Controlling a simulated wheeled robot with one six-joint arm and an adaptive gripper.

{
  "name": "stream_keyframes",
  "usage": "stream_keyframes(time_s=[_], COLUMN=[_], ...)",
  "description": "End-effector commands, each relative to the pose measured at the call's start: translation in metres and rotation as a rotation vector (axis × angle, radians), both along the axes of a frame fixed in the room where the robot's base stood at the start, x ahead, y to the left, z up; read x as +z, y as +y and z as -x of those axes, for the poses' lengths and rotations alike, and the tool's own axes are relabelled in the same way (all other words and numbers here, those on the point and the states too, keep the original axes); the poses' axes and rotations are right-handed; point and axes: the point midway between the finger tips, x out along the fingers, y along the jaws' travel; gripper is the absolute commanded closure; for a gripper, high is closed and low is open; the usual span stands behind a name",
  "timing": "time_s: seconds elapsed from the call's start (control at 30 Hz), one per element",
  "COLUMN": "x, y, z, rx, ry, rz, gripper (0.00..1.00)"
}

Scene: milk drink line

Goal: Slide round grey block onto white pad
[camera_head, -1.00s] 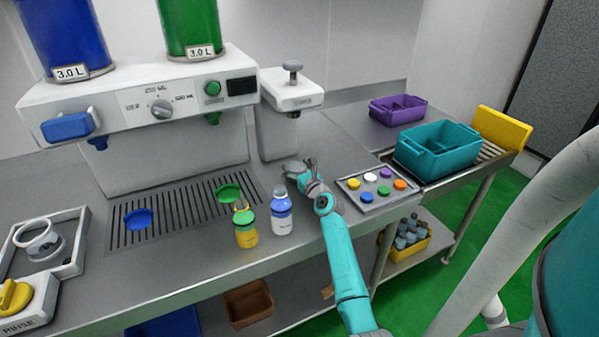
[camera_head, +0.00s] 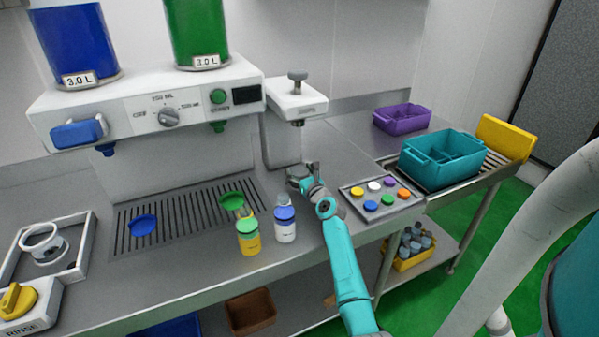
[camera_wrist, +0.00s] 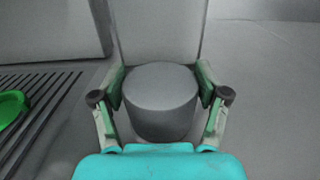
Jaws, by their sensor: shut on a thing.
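The round grey block (camera_wrist: 160,98) stands upright between the fingers of my gripper (camera_wrist: 160,100) in the wrist view. Both fingers touch its sides, and my gripper is shut on it. In the head view my gripper (camera_head: 302,174) is low at the counter, in front of the white press station (camera_head: 296,100), and the block cannot be made out there. A pale upright face (camera_wrist: 160,32) rises directly behind the block in the wrist view. I cannot pick out a separate white pad in either view.
A yellow bottle (camera_head: 249,240) and a white bottle with a blue top (camera_head: 285,226) stand left of my gripper. A tray of coloured caps (camera_head: 352,190) lies to its right.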

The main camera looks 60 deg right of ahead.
Motion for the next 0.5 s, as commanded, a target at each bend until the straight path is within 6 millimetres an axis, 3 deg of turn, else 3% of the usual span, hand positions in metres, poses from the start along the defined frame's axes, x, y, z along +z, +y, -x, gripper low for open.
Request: stream_keyframes(time_s=[0.03,0.13,0.17,0.27,0.5], x=[-0.0184,-0.0189,-0.0189,-0.0189,-0.0189], y=[0.0046,0.005,0.0051,0.0053,0.0058], z=[-0.0005,-0.0006,-0.0007,-0.0008,-0.0012], rx=[0.004,0.005,0.005,0.005,0.006], ry=[0.018,0.018,0.018,0.018,0.017], rz=[-0.021,-0.021,-0.021,-0.021,-0.022], gripper=[0.71,0.71,0.24,0.0,0.0])
